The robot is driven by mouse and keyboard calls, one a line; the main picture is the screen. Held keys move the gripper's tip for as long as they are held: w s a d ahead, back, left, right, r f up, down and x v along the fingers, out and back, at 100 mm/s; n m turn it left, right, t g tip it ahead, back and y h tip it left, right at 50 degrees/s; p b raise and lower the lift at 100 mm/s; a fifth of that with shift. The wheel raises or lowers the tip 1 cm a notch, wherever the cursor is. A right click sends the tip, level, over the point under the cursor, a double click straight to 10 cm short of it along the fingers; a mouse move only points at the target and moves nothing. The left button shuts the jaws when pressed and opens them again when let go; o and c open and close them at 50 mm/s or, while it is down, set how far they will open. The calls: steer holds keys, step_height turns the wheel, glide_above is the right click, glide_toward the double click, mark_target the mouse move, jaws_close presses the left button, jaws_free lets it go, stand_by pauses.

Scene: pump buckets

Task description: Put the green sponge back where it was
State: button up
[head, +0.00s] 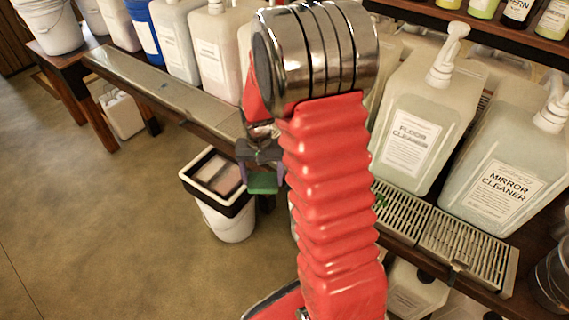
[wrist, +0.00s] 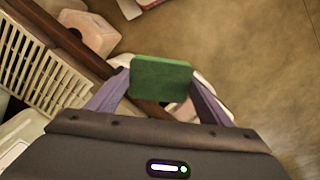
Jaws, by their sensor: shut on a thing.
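The green sponge (head: 263,184) is held between the two fingers of my gripper (head: 261,172). In the wrist view the sponge (wrist: 162,78) shows as a flat green block, gripped on its left and right sides by the purple fingers. In the head view it hangs in the air just right of a white bucket (head: 228,222) that carries a black tray (head: 190,185). I cannot tell its exact height. The tray holds pinkish-brown blocks (head: 215,172). In the wrist view the sponge hides part of what lies behind it.
A wooden bench (head: 160,88) with white jugs runs along the back. Large pump bottles, floor cleaner (head: 412,130) and mirror cleaner (head: 495,180), stand at right behind slatted drip trays (head: 465,245). The floor (head: 100,230) at left is clear.

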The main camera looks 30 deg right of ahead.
steer(key=w+a+f+n, duration=0.3)
steer(key=a+f+n, duration=0.3)
steer(key=a, duration=0.6)
steer(key=shift+f+n, duration=0.3)
steer(key=shift+f, duration=0.1)
